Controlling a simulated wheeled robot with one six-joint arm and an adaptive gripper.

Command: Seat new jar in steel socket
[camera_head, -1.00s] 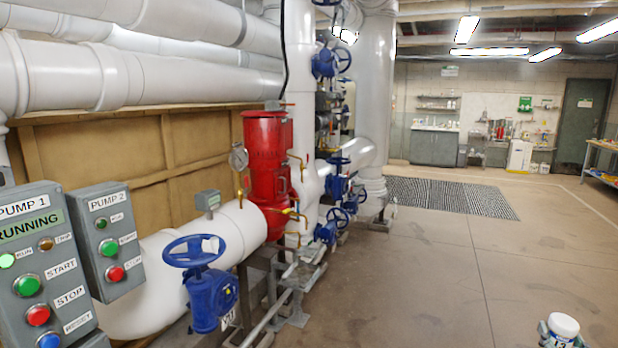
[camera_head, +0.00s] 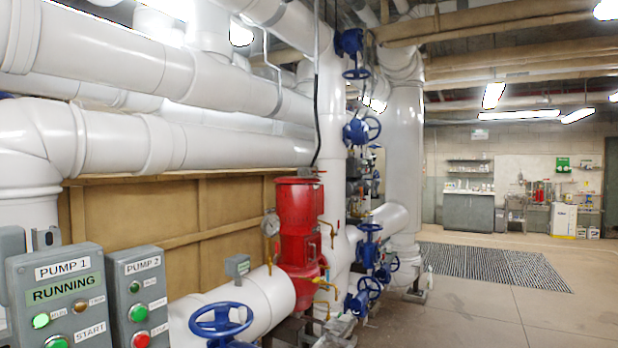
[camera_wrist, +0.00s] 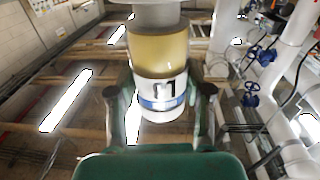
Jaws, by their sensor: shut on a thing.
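The jar (camera_wrist: 160,52) shows in the wrist view with amber contents, and a white label with a blue stripe and a number that appears upside down there. My gripper (camera_wrist: 162,98) is shut on the jar, its two dark fingers on either side of the label. A pale grey round part (camera_wrist: 155,13) meets the amber end at the top of that view; I cannot tell whether it belongs to the jar. The jar and gripper are out of the head view. I cannot make out the steel socket in either view.
The head view shows the Pump 1 panel (camera_head: 62,290), Pump 2 panel (camera_head: 140,300), a red pump (camera_head: 299,215), blue valve wheels (camera_head: 221,320) and large white pipes. Open floor (camera_head: 480,310) lies at right, with a striped mat (camera_head: 490,265) beyond.

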